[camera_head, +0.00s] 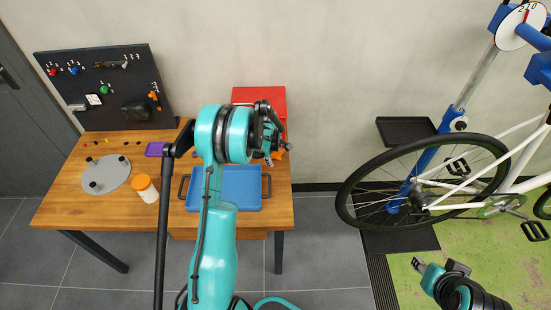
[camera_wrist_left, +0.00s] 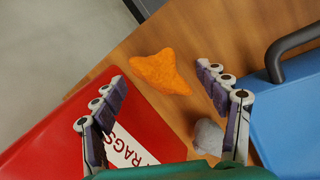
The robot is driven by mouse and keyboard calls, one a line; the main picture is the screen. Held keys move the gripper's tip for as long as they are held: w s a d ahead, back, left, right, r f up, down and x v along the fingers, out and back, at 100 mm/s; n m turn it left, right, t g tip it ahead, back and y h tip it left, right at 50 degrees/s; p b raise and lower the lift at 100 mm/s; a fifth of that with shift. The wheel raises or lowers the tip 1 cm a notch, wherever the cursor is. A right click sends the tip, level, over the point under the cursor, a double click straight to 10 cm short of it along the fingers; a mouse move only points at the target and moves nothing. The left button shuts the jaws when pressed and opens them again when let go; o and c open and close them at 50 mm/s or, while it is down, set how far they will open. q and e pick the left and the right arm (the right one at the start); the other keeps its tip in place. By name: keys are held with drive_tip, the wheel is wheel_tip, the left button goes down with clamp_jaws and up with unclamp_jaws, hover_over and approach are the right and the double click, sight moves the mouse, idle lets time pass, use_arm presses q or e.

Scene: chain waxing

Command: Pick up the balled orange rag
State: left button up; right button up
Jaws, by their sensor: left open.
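The balled orange rag (camera_wrist_left: 162,73) lies on the wooden table between the red box and the blue tray. In the head view a bit of the orange rag (camera_head: 281,152) shows beside my left gripper (camera_head: 270,142), which partly covers it. In the left wrist view my left gripper (camera_wrist_left: 161,76) is open and empty, its two fingers apart with the rag between and beyond their tips. My right gripper (camera_head: 437,268) is low at the right, over the green floor, far from the rag; its jaw opening is unclear.
A red box (camera_wrist_left: 85,120) labelled RAGS stands on one side and a blue tray (camera_wrist_left: 295,115) with dark handles on the other. A small grey lump (camera_wrist_left: 208,137) lies near one finger. A white jar (camera_head: 146,190) with an orange lid and a grey disc (camera_head: 108,172) stand left.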

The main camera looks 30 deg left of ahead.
use_arm(q)
drive_tip(key=shift+f, duration=0.1)
drive_tip(key=c, duration=1.2)
